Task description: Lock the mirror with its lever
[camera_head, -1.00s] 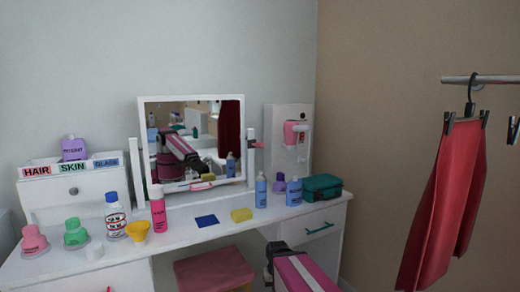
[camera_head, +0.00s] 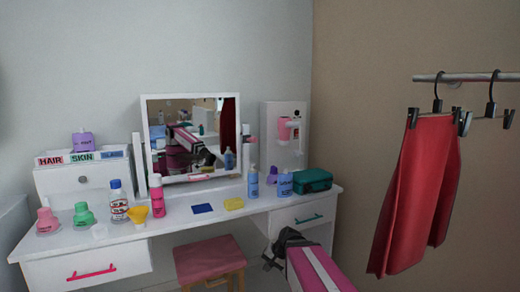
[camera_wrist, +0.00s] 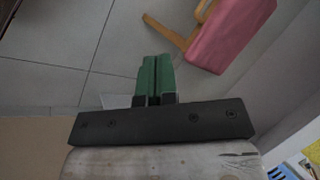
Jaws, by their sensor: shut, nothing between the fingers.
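The white-framed mirror (camera_head: 192,135) stands on the vanity between two white posts. A small pink lever (camera_head: 253,140) shows beside the right post (camera_head: 245,158); its exact setting is too small to tell. A pink handle (camera_head: 201,178) is on the mirror's lower frame. My gripper (camera_head: 270,263) is low in front of the vanity, right of the stool, well apart from the mirror. In the wrist view its green fingers (camera_wrist: 154,80) are together and empty, pointing over the tiled floor. The mirror and lever are not in the wrist view.
A pink stool (camera_head: 209,258) stands in front of the vanity (camera_head: 130,240). Blue bottles (camera_head: 253,182), a yellow sponge (camera_head: 234,203) and a teal case (camera_head: 312,180) stand near the mirror's right side.

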